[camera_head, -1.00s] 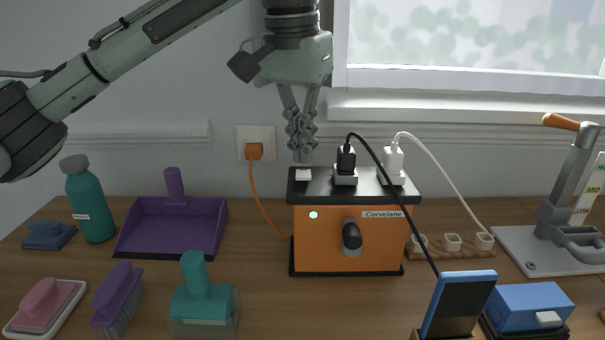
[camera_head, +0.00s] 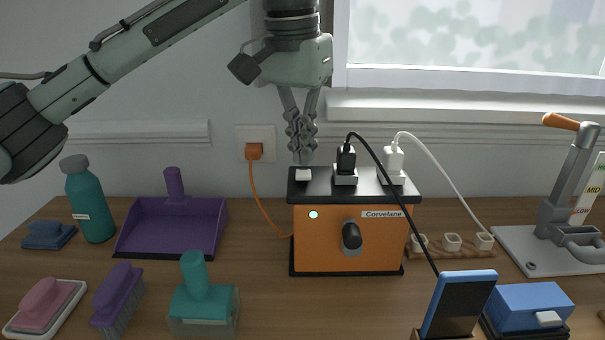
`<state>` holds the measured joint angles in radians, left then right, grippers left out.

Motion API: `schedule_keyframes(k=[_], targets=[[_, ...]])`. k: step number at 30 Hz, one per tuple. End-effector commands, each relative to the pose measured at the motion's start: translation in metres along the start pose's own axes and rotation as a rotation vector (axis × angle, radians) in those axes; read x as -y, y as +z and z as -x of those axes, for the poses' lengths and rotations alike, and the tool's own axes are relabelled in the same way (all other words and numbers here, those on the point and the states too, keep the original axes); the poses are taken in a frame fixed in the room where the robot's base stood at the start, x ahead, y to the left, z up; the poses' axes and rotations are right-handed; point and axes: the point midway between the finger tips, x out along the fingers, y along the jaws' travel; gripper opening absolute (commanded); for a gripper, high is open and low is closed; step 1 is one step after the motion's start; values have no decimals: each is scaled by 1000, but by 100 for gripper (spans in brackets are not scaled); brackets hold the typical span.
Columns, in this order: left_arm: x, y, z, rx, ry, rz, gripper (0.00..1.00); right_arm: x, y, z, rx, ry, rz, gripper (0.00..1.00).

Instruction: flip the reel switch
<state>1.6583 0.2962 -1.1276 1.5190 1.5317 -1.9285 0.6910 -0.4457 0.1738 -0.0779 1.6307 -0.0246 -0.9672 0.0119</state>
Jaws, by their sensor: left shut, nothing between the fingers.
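An orange reel box (camera_head: 332,256) with a black top and a label reading Corvelane stands on the table, in the middle of the view. A small white switch (camera_head: 303,175) sits at the left end of its black top. A pale round light (camera_head: 313,214) shows on its front, above and left of a dark knob (camera_head: 351,236). My left gripper (camera_head: 302,158) is shut and empty, pointing down, with its fingertips just above the white switch. I cannot tell whether they touch it. My right gripper is out of view.
A black plug (camera_head: 346,159) and a white plug (camera_head: 392,160) stand in the box top, right of my fingers, with trailing cords. An orange cord runs to a wall socket (camera_head: 254,151). A purple dustpan (camera_head: 170,232) lies left; a phone (camera_head: 459,304) stands front right.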

Motion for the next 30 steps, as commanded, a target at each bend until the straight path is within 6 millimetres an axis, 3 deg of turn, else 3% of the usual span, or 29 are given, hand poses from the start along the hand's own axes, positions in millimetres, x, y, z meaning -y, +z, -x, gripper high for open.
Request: schedule_keyframes(k=[30], targets=[[0, 2, -16, 0, 0, 1, 0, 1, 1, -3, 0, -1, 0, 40]])
